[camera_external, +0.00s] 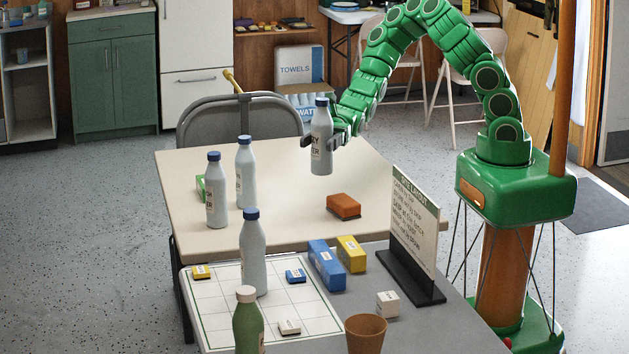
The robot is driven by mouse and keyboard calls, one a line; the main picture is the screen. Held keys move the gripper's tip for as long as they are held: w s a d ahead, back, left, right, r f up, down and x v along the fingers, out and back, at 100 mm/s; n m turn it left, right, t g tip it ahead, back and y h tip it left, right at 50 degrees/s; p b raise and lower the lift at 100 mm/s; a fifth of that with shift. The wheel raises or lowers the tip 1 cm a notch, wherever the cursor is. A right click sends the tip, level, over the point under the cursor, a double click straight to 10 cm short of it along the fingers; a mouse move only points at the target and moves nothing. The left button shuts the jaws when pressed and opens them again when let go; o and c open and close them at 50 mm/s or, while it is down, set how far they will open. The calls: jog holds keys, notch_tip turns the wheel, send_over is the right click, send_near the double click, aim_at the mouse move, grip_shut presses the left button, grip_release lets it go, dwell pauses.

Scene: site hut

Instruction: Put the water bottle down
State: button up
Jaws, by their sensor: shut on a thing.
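My gripper (322,140) is shut on a water bottle (321,158), a pale bottle with a dark blue cap and a partly hidden label. It holds the bottle upright over the far part of the beige table (285,165). Whether the bottle's bottom touches the table is hard to tell; it looks a little above it. Two similar pale bottles with blue caps, one in front (216,192) and one behind (245,175), stand on the table's left part. Another blue-capped bottle (253,255) stands on the white grid board (215,310) nearer the camera.
An orange-brown block (343,206) lies on the beige table below and right of the held bottle. Blue (326,265) and yellow (351,254) blocks, a sign (414,222), a brown cup (366,335) and a green bottle (248,325) stand nearer. The beige table's middle is clear.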

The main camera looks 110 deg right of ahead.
aim_at(313, 157)
jog(key=shift+n+g+y, duration=0.4)
jog(key=shift+g, duration=0.1)
jog(key=w+f, duration=0.1)
jog(key=w+a+f, duration=0.1)
jog(key=w+f, duration=0.1)
jog(key=f, duration=0.1)
jog(key=shift+a+f, duration=0.1)
jog(key=shift+a, duration=0.25)
jog(key=w+a+f+n+g+y, duration=0.2)
jog(key=w+a+n+g, duration=0.3)
jog(key=a, duration=0.9)
jog(key=w+a+f+n+g+y, duration=0.1)
jog(key=w+a+g, duration=0.45)
jog(key=a, duration=0.95)
jog(key=s+a+r+n+g, duration=0.2)
jog(key=s+a, duration=0.1)
jog(key=a, duration=0.6)
jog(key=s+a+r+n+g+h, duration=0.1)
jog(key=s+a+n+g, duration=0.15)
jog(key=a, duration=0.75)
jog(key=s+a+r+n+g, duration=0.15)
jog(key=s+a, duration=0.25)
jog(key=a, duration=0.5)
jog(key=shift+g, duration=0.35)
jog(key=shift+f, duration=4.8)
